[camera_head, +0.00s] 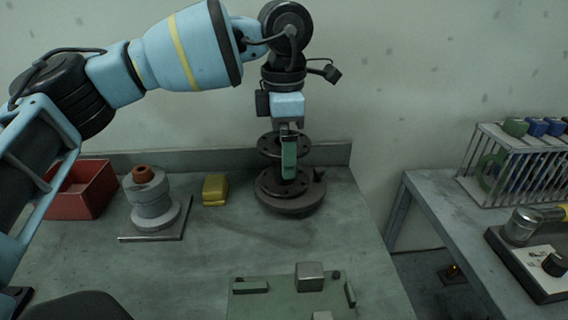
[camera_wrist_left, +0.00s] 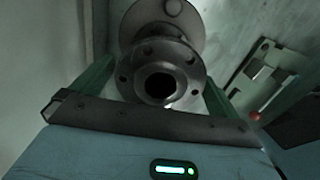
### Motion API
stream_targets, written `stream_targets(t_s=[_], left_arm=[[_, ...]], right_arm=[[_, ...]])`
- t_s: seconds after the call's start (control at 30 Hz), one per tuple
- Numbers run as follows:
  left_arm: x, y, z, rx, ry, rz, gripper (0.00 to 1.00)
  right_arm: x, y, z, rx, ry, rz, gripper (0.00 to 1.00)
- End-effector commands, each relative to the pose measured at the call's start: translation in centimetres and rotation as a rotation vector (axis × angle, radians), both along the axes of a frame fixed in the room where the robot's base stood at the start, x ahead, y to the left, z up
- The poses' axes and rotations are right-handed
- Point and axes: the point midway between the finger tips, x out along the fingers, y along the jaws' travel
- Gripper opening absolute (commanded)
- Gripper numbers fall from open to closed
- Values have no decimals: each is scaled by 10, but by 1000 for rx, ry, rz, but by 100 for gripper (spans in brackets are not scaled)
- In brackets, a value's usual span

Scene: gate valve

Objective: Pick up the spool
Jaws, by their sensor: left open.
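The spool is a dark, flanged pipe piece (camera_head: 270,146) standing upright on a round dark base (camera_head: 292,206) near the back of the bench. In the left wrist view the spool (camera_wrist_left: 130,62) shows its bolt-holed end flange and open bore facing the camera. My left gripper (camera_head: 289,155) points down at the spool, and one green finger shows in front of it in the head view. In the wrist view the open green fingers (camera_wrist_left: 158,74) lie on either side of the flange; I cannot tell whether they touch it. My right gripper is not in view.
A red bin (camera_head: 88,190), a grey stepped part with an orange-brown top (camera_head: 152,205) and a yellow block (camera_head: 215,190) stand left of the spool. A green fixture plate (camera_head: 262,305) with blocks lies in front. A side table (camera_head: 425,195) holds a rack (camera_head: 480,180).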

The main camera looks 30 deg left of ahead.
Motion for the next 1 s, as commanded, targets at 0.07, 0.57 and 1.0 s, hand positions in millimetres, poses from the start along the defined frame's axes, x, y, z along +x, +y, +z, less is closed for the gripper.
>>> stream_targets(t_s=[0.07,0.57,1.0], left_arm=[[0,0,-5,-1,-1,0,100],[0,0,-6,-2,-1,1,67],[0,0,-4,-3,-6,0,21]], right_arm=[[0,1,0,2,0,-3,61],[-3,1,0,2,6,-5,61],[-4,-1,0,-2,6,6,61]])
